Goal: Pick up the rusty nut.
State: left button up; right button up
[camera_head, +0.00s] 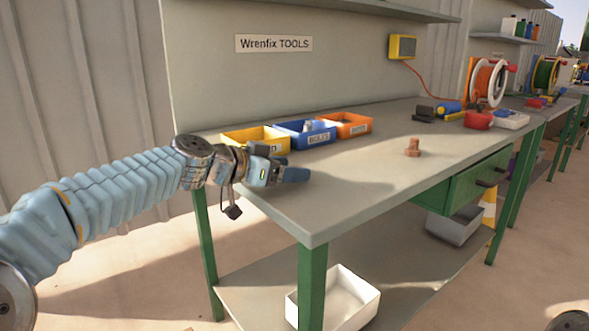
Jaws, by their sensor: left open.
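A rusty brown nut-like piece (413,148) stands on the grey workbench top (345,190), right of the bins and back from the front edge. It looks like a short post on a wider base; its finer shape is too small to tell. My left gripper (296,174) is over the left end of the bench, in front of the bins. It points right towards the rusty piece but is well apart from it. Its jaws are open, and nothing shows between them. My right gripper is not in view.
A yellow bin (256,139), a blue bin (304,133) and an orange bin (345,125) stand along the bench's back left. Dark blocks (424,113), a red item (478,120) and a cable reel (487,82) lie further right. The bench between gripper and rusty piece is clear.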

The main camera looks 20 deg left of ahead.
pick_arm(q)
jog(key=shift+w+d+f, duration=0.1)
jog(key=shift+w+d, duration=0.05)
jog(key=shift+w, duration=0.05)
jog(key=c, duration=1.2)
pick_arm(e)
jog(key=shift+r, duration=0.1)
